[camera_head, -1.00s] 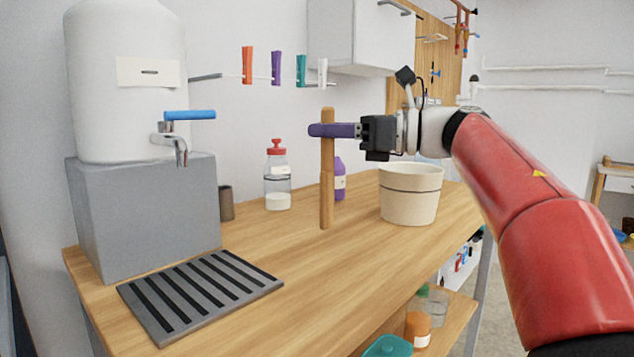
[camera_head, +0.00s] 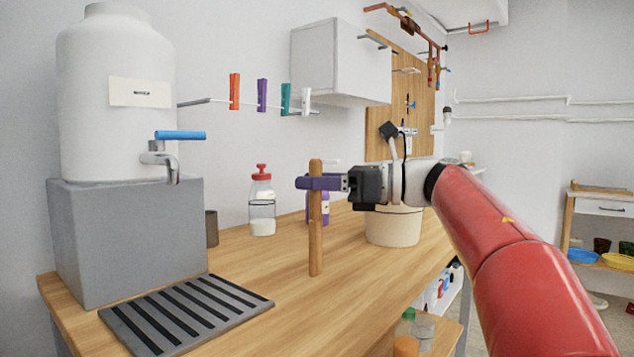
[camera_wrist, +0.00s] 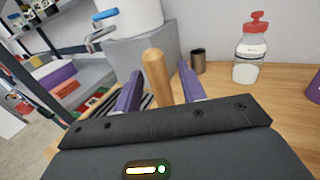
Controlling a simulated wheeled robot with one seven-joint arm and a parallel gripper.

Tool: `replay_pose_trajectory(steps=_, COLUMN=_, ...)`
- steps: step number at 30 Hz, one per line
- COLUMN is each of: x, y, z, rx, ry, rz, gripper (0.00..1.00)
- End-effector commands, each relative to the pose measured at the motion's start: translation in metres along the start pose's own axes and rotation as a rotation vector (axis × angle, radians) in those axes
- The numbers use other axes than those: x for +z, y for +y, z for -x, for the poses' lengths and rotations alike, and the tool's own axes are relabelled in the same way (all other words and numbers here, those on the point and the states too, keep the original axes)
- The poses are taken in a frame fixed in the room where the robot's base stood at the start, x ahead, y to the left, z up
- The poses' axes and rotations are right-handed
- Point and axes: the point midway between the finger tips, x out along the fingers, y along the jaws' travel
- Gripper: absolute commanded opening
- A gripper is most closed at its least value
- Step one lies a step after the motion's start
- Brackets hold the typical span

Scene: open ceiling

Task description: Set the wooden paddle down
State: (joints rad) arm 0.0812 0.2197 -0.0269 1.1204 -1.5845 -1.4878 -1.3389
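The wooden paddle (camera_head: 316,240) is upright, its lower end at or just above the wooden counter; I cannot tell if it touches. My gripper (camera_head: 318,183) reaches in from the right, its purple fingers on both sides of the upper shaft. In the wrist view, the paddle's rounded top (camera_wrist: 156,76) stands between the two fingertips (camera_wrist: 160,82). Narrow gaps show beside it, so the fingers look open around it.
On the counter (camera_head: 290,310), a slotted drip tray (camera_head: 187,312) and grey block with a water dispenser (camera_head: 115,90) stand left. A red-capped bottle (camera_head: 262,205) and dark cup (camera_head: 211,228) are behind. A cream pot (camera_head: 393,228) is right. Counter ahead of the paddle is clear.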

Motion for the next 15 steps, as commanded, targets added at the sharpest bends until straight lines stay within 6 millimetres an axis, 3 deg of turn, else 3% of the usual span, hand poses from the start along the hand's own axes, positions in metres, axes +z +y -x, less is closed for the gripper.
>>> replay_pose_trajectory(steps=8, x=0.002, y=0.000, z=0.002, rx=-0.001, ry=0.000, rz=0.000, gripper=0.41)
replay_pose_trajectory(steps=15, x=0.001, y=-0.001, z=0.042, rx=-0.006, ry=0.000, rz=0.001, gripper=0.41)
